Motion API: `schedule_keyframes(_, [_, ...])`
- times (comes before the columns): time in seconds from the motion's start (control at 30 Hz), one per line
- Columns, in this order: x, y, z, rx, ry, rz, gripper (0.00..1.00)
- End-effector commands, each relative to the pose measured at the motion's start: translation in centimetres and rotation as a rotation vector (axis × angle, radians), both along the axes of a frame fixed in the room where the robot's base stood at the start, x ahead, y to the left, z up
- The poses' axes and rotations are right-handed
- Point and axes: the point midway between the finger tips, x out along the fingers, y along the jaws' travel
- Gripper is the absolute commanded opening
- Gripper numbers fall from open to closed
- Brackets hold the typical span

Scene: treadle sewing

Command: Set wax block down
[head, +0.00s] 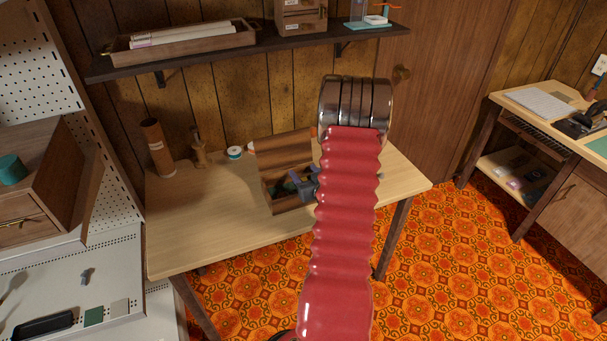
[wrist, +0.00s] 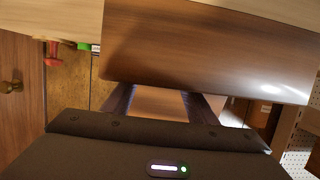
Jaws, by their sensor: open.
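I cannot make out a wax block in either view. My gripper (head: 300,184) shows in part in the head view, at the open wooden box (head: 290,205) on the pale table. My red ribbed arm hides the box's right part. In the wrist view the two dark fingers of my gripper (wrist: 160,104) stand apart with no held object visible between them. A broad brown wooden panel (wrist: 210,50), which looks like part of the box, is close beyond them. The box's inside is dark, with some small green items that I cannot identify.
On the table (head: 190,235) stand a brown cylinder (head: 157,147), a wooden figure-like holder (head: 199,152) and a small white-and-teal round item (head: 235,152). The table's front left is clear. A dark shelf (head: 215,57) overhangs the back. A pegboard (head: 115,130) stands at left.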

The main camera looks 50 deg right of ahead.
Motion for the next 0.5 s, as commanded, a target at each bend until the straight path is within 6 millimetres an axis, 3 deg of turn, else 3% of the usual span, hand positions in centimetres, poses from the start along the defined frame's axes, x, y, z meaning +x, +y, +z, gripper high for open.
schedule_keyframes(0.27, [0.0, 0.0, 0.1, -0.001, -0.001, 0.0, 0.52])
schedule_keyframes(0.5, [-0.3, 0.1, 1.4, 0.0, 0.0, -0.001, 0.52])
